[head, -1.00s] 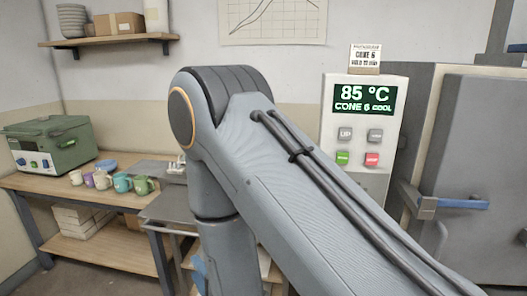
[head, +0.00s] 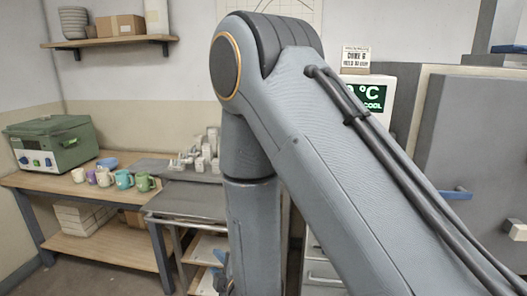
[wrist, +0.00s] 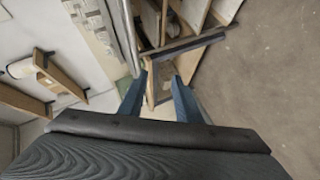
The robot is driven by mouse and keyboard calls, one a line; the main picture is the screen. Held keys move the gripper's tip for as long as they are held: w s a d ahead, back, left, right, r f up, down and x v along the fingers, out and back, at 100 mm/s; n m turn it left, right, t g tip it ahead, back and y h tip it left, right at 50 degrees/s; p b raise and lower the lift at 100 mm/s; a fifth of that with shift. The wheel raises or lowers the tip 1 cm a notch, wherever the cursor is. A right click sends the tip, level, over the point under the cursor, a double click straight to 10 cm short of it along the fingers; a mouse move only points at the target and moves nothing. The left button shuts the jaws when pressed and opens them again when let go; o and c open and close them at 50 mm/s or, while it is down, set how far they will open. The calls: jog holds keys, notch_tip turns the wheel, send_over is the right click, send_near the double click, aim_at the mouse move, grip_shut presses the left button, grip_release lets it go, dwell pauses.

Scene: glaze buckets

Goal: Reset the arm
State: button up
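My grey arm fills the middle of the head view. Its elbow is high, and one link runs down to the lower right. Another drops to the cart, where a small blue part shows low behind it; I cannot tell if that is my gripper. In the wrist view my gripper (wrist: 158,80) shows two blue fingers set apart with nothing held between them. A wooden frame and floor lie beyond the fingertips.
A metal cart (head: 190,203) with grey blocks (head: 203,152) stands behind my arm. Left is a wooden bench (head: 50,182) with several mugs (head: 124,179) and a green machine (head: 50,143). A display panel (head: 373,97) is partly hidden. A grey cabinet (head: 480,130) with a blue handle (head: 456,193) stands right.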

jog(key=d+r+m+g+h, duration=0.2)
jog(key=d+m+g+h, duration=0.3)
jog(key=d+m, duration=0.9)
jog(key=s+d+r+m+g+h, duration=0.1)
jog(key=s+d+r+m+g, duration=0.1)
jog(key=s+d, duration=0.5)
jog(key=s+d+r+m+g, duration=0.3)
jog(key=s+d, duration=0.4)
jog(key=d, duration=0.4)
jog(key=shift+s+r+m+g+h, duration=0.3)
jog(key=shift+r+g+h, duration=0.1)
jog(key=shift+g, duration=0.1)
jog(key=shift+w+d, duration=0.1)
